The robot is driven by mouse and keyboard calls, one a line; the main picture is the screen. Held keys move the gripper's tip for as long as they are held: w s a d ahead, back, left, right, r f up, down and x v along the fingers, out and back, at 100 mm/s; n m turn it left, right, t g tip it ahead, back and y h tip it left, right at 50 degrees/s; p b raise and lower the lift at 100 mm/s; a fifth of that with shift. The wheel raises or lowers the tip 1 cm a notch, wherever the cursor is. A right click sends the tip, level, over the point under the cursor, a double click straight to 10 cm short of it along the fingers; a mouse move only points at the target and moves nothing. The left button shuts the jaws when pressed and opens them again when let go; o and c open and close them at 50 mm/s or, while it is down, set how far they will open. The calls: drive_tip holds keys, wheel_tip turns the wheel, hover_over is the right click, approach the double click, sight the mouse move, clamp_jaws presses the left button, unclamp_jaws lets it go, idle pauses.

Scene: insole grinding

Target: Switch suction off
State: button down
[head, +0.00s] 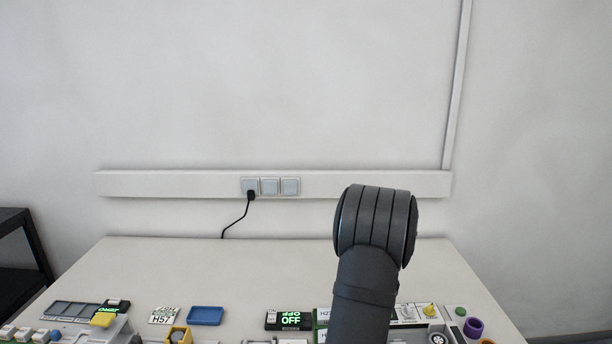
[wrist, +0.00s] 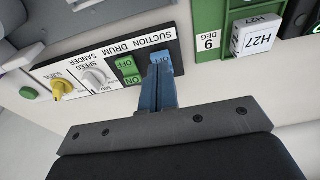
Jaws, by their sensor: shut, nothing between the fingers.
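The control panel (wrist: 110,65) shows upside down or tilted in the wrist view, with the labels SUCTION and DRUM SANDER. In the head view, part of the panel (head: 405,312) shows beside my arm, which hides the suction switch and my gripper.
The green drum switch (wrist: 130,70) is close beside my fingers. A white speed knob (wrist: 95,77) and a yellow knob (wrist: 62,88) are further left. A green holder (wrist: 208,32) with a white H27 block (wrist: 256,37) stands right of the panel. The table's back (head: 200,265) is clear.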

wheel_tip(320, 180, up, 4)
drive_tip(key=shift+r, duration=0.25)
idle(0.5)
drive_tip(key=shift+f, duration=3.5)
drive_tip(key=s+r, duration=0.3)
drive_tip(key=r, duration=1.8)
drive_tip(key=shift+r+t, duration=0.25)
drive_tip(key=shift+t, duration=0.15)
